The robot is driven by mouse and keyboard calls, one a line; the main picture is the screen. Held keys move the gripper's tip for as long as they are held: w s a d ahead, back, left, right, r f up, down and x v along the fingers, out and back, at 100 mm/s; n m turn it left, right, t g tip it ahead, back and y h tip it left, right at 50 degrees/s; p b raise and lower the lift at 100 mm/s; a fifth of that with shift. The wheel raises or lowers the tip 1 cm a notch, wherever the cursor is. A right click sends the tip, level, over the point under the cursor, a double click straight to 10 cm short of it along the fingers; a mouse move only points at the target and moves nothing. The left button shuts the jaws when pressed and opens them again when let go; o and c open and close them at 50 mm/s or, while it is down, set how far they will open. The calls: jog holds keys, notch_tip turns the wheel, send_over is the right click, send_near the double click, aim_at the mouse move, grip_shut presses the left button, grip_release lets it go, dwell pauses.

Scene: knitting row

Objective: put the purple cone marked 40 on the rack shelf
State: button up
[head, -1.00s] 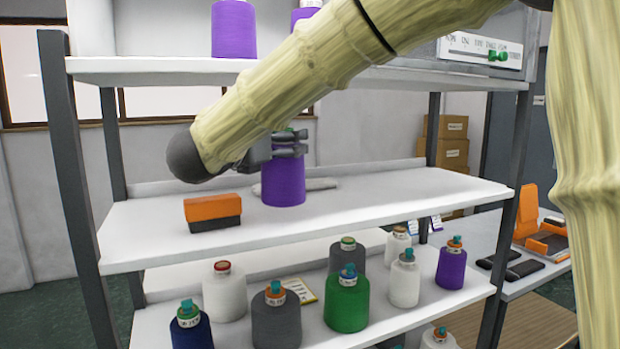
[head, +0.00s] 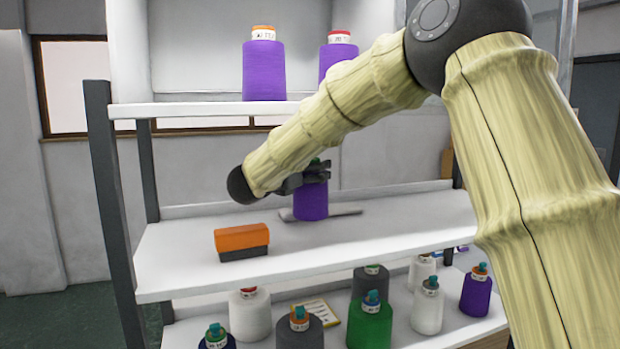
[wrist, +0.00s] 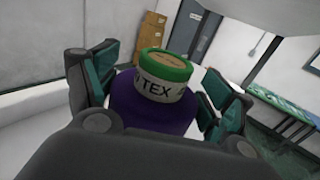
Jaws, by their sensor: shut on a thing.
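A purple cone (head: 310,204) is held in my gripper (head: 318,173) over the middle rack shelf (head: 400,224). In the wrist view the purple cone (wrist: 150,112) has a green top and a white band with the letters TEX. No 40 is readable on it. My gripper's fingers (wrist: 160,92) sit on both sides of its neck, shut on it. The cone looks upright. I cannot tell whether its base touches the shelf or hangs just above it.
An orange and black block (head: 242,242) lies left of the cone. A flat grey item (head: 345,213) lies behind it. Two purple cones (head: 264,72) stand on the upper shelf (head: 190,110). Several cones, one green (head: 370,325), fill the lower shelf. The middle shelf's right part is clear.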

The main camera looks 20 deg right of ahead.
notch_tip(320, 180, down, 4)
jog(key=shift+r+p, duration=0.25)
jog(key=shift+p, duration=0.6)
jog(key=shift+f, duration=0.1)
jog(key=o, duration=1.5)
jog(key=b+v, duration=0.4)
jog(key=v, duration=0.8)
jog(key=shift+b, duration=0.35)
